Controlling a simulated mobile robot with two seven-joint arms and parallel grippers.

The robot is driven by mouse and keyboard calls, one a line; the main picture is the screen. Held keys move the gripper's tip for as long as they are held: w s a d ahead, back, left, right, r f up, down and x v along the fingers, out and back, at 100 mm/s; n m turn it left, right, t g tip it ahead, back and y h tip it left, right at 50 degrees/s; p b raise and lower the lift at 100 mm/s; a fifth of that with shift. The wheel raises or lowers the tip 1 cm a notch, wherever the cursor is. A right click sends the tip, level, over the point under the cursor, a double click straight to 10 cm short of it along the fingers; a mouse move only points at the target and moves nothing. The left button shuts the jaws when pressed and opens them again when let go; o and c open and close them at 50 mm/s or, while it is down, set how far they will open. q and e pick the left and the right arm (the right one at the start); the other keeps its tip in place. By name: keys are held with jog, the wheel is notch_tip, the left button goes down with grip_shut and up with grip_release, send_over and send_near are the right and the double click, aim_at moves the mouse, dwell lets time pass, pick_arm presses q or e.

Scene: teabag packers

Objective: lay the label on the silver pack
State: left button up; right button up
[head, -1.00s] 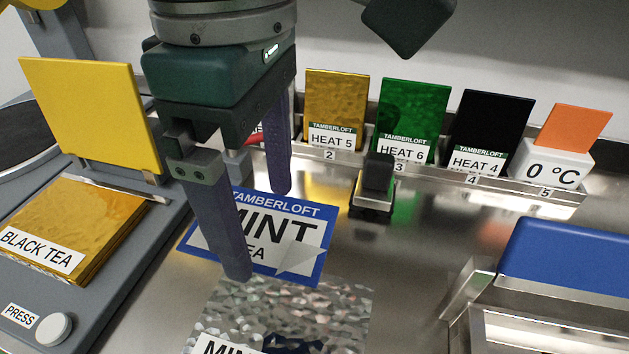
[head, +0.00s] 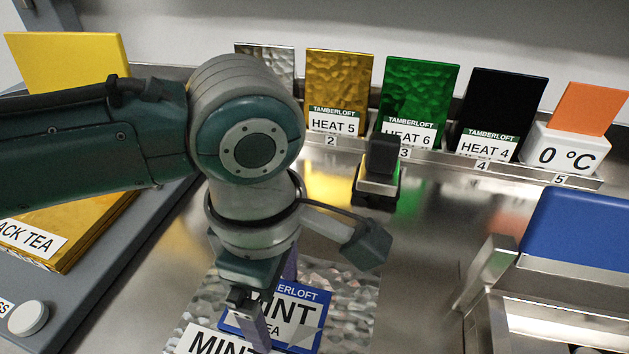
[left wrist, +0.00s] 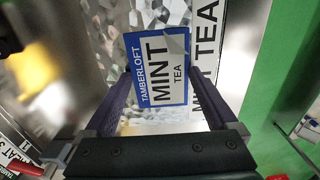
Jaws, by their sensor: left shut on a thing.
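The label (head: 292,312) is a blue-bordered white card reading "TAMBERLOFT MINT TEA", with a pale patch at one corner. My left gripper (head: 277,297) is shut on it, a finger at each side, pointing down. The left wrist view also shows the label (left wrist: 163,100) between the fingers. The silver pack (head: 347,318) lies under the label, crinkled and shiny, with its own white "MINT TEA" strip (head: 215,342) near the lower edge. I cannot tell whether the label touches the pack. My left arm hides part of the pack. My right gripper is not in view.
A rack at the back holds a gold "HEAT 5" card (head: 336,85), green (head: 420,92) and black (head: 502,105) cards. A dark-handled stamp (head: 380,165) stands before it. A blue-lidded metal box (head: 580,235) is at right, gold tea packs (head: 85,235) at left.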

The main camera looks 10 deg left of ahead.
aim_at(279, 310)
pick_arm(q)
jog(key=o, duration=0.9)
jog(key=shift+f, duration=0.1)
jog(key=shift+o, duration=0.2)
notch_tip(279, 310, up, 12)
jog(key=p, duration=0.3)
jog(key=s+d+f+m+t+h, duration=0.25)
jog(key=s+m, duration=0.35)
jog(key=m, duration=0.5)
jog(key=s+a+m+y, duration=0.1)
jog(key=s+a+m, duration=0.2)
jog(key=a, duration=0.3)
jog(key=s+a+f+m+t+y, duration=0.1)
jog(key=s+a+m, duration=0.2)
jog(key=a+m, duration=0.2)
jog(key=shift+a+m, duration=0.3)
jog(key=shift+a, duration=0.05)
